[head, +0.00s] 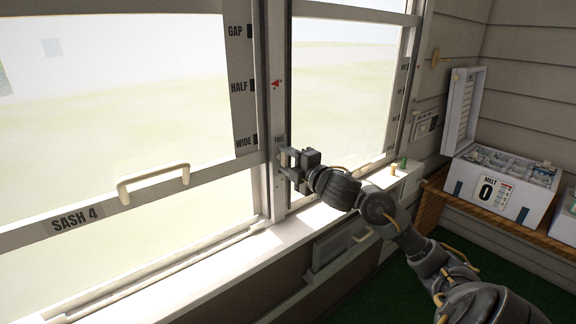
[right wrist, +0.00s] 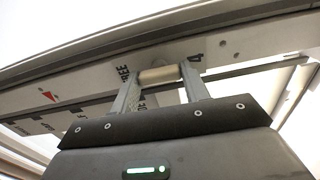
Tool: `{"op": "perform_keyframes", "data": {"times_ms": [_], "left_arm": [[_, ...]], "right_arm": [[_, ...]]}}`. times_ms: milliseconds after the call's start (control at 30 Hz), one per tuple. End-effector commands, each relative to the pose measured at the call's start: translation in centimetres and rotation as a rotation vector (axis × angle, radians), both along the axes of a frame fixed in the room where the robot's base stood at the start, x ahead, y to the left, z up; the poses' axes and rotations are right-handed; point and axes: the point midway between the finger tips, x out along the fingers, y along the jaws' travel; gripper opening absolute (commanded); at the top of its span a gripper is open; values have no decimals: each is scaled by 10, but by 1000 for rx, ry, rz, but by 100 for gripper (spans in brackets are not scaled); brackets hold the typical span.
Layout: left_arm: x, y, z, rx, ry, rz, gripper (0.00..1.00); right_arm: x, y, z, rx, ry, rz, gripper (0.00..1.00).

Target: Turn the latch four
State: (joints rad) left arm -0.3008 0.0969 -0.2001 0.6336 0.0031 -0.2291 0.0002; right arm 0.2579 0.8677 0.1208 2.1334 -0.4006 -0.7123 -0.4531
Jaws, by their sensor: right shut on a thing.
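The latch (right wrist: 158,75) shows in the right wrist view as a short cream bar on the window post. The word "FREE" is printed to its left and a "4" to its right. My right gripper (right wrist: 160,84) is shut on it, one finger at each end of the bar. In the head view my right gripper (head: 288,160) reaches the post beside the sash labelled "SASH 4" (head: 75,218) and hides most of the latch. The sash carries a cream handle (head: 153,180). My left gripper is not in view.
The post strip (head: 240,85) reads GAP, HALF and WIDE, with a red arrow (head: 276,84) to its right. A sunlit sill (head: 225,280) runs below. At right, a white box (head: 500,205) labelled "MELT 0" with an open lid stands on a wooden bench (head: 500,223).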

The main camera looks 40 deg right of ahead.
Motion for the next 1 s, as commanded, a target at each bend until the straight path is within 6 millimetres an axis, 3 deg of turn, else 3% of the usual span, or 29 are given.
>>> {"op": "perform_keyframes", "data": {"times_ms": [167, 600, 633, 767, 1000], "left_arm": [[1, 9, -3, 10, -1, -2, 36], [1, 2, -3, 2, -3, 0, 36], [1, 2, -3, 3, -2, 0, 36], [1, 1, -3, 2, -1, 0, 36], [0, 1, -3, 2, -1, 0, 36]], "right_arm": [[0, 0, 0, -32, 2, 1, 23], [0, 0, 0, -41, 3, 1, 23], [0, 0, 0, -41, 3, 1, 48], [0, 0, 0, -40, 2, 1, 65], [0, 0, 0, -39, 2, 0, 67]]}}
